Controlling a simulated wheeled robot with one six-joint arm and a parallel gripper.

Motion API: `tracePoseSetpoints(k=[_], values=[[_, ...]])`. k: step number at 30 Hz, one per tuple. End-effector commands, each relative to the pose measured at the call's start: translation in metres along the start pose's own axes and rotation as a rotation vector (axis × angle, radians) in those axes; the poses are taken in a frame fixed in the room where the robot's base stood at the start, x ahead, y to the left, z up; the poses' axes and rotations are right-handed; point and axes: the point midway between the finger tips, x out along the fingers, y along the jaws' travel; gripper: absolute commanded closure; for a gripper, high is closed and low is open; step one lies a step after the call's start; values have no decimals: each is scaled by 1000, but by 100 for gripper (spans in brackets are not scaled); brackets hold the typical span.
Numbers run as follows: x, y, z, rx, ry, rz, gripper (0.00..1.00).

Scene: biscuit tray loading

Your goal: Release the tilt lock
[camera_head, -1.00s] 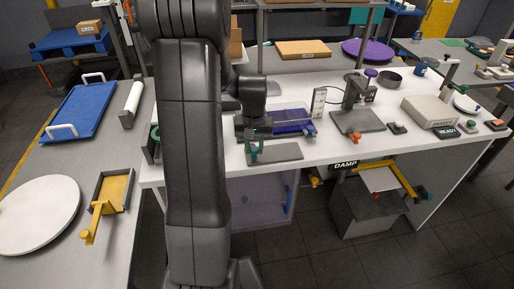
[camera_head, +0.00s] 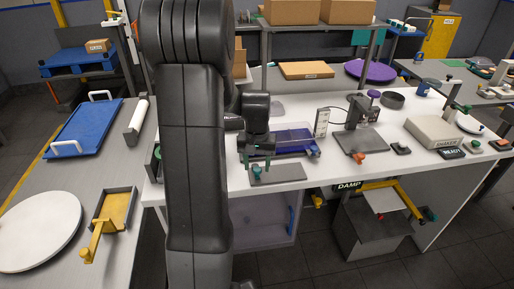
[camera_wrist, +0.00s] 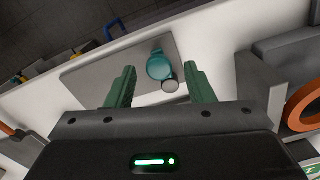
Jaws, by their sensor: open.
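My gripper (camera_head: 258,160) is low over the near edge of the white bench, with its green fingers just above a flat grey plate (camera_head: 288,175). In the wrist view my gripper (camera_wrist: 160,76) is open, its two fingers well apart. Between and beyond the fingertips is a round teal knob (camera_wrist: 158,62) with a small grey round piece beside it. The knob stands on the grey plate (camera_wrist: 100,75) and neither finger visibly touches it. In the head view the teal knob (camera_head: 256,172) is partly hidden by the fingers. Which part is the tilt lock is not labelled.
A dark blue tray (camera_head: 297,141) lies just behind the gripper. To the right are a press-like stand (camera_head: 360,112) and a shaker unit (camera_head: 432,131). An orange ring (camera_wrist: 304,104) is at the right of the wrist view. A DAMP bin (camera_head: 372,232) is below the bench.

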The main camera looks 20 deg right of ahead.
Motion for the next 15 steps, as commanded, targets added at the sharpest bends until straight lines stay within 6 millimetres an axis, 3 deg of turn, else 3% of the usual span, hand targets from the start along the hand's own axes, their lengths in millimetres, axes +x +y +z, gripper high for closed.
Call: tracePoseSetpoints(k=[9,15], values=[[-71,0,-1,0,7,-1,52],[-108,0,-1,0,4,0,52]])
